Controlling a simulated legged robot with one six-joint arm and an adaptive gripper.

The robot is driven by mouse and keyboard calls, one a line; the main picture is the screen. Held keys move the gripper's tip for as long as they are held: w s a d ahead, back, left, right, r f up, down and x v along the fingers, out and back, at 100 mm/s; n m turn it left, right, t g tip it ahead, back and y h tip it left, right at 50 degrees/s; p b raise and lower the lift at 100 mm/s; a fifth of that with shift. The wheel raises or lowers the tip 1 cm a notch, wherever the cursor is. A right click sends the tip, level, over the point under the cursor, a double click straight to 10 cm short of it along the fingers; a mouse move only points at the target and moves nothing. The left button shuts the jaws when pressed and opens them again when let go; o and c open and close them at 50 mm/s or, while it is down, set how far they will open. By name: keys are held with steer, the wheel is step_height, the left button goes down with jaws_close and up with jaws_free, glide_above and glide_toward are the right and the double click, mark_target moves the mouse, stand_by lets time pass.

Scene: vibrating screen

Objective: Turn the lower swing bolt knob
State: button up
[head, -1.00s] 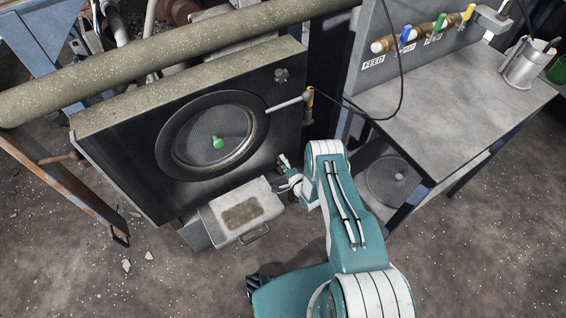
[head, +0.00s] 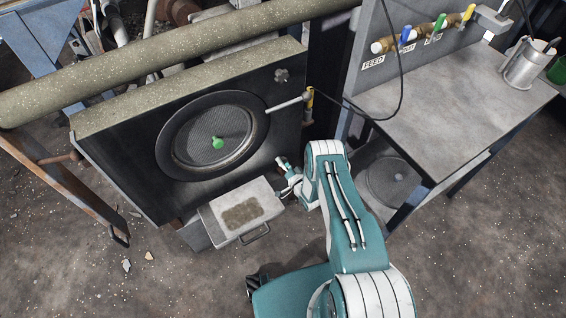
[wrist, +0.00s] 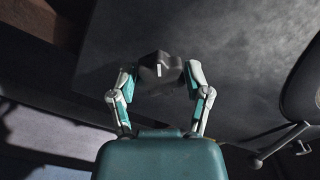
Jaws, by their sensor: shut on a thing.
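The lower swing bolt knob (wrist: 160,72) is a dark lobed knob with a small white mark, seen on the dark front panel in the wrist view. My gripper (wrist: 161,76) is shut on it, with one finger on each side. In the head view my gripper (head: 281,163) is at the lower right of the panel of the vibrating screen (head: 125,165); the knob is too small and covered to make out there. An upper knob (head: 281,75) shows at the panel's top right.
A grey tray box (head: 215,222) with a handle sits just below left. A metal table (head: 430,110) stands to the right. A thick pipe (head: 150,75) crosses above the panel.

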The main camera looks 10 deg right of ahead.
steer(key=shift+s+f+n, duration=0.1)
steer(key=shift+f+n, duration=0.05)
steer(key=shift+n, duration=3.95)
steer(key=shift+s+f+n, duration=0.1)
steer(key=shift+f+n, duration=0.05)
steer(key=shift+n, duration=3.95)
steer(key=o, duration=1.2)
steer(key=shift+c, duration=0.2)
steer(key=shift+w+r, duration=0.15)
